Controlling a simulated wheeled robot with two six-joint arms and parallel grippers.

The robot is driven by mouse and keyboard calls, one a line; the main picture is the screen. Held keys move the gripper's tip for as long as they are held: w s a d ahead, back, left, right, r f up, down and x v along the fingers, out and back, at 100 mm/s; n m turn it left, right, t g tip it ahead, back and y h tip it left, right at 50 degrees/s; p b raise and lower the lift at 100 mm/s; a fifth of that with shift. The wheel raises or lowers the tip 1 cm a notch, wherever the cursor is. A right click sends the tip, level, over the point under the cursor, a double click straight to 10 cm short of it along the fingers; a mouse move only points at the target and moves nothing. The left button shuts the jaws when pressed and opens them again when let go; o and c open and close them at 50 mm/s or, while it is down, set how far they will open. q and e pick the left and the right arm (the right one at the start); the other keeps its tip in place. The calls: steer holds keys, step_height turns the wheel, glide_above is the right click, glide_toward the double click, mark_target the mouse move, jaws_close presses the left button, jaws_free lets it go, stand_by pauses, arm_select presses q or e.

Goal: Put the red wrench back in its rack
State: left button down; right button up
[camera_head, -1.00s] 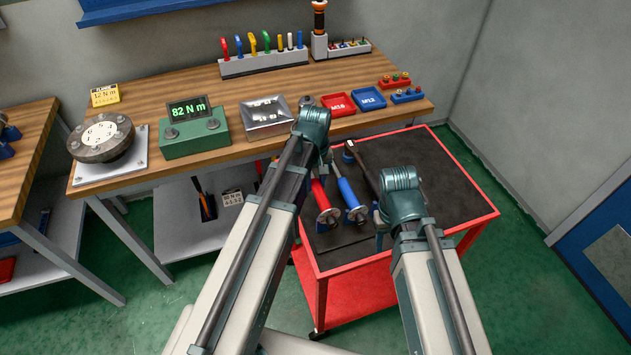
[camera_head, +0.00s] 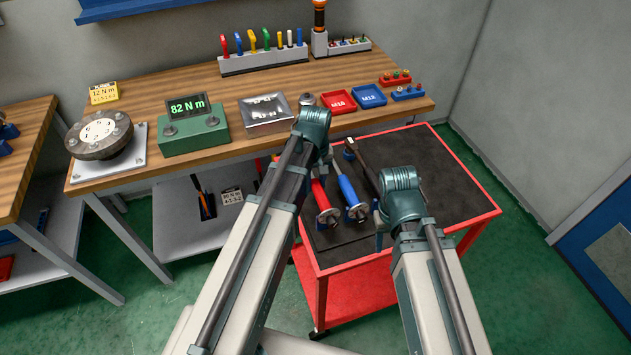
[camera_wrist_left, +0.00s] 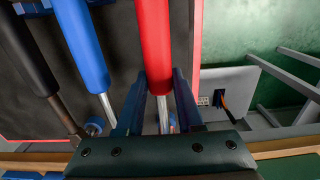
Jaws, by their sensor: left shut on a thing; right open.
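The red wrench (camera_head: 320,195) has a red handle with a metal disc at its near end, at the left side of the red cart's black top. In the left wrist view, the red handle (camera_wrist_left: 154,45) runs down to a metal shaft between the two fingers of my left gripper (camera_wrist_left: 165,105).
The red cart (camera_head: 470,215) has free black surface at its right. The wooden bench (camera_head: 350,75) behind carries a green 82 N m display box (camera_head: 193,130), a metal tray (camera_head: 267,114), red and blue trays (camera_head: 368,96) and a screwdriver rack (camera_head: 262,62).

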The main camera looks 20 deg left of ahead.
arm_select(q)
steer(key=shift+f+b, duration=0.8)
steer(key=shift+f, duration=0.05)
stand_by(0.9)
steer(key=shift+c, duration=2.3)
jaws_free()
step_height(320, 180, up, 14)
steer(key=p, duration=1.4)
steer(key=shift+f, duration=0.1)
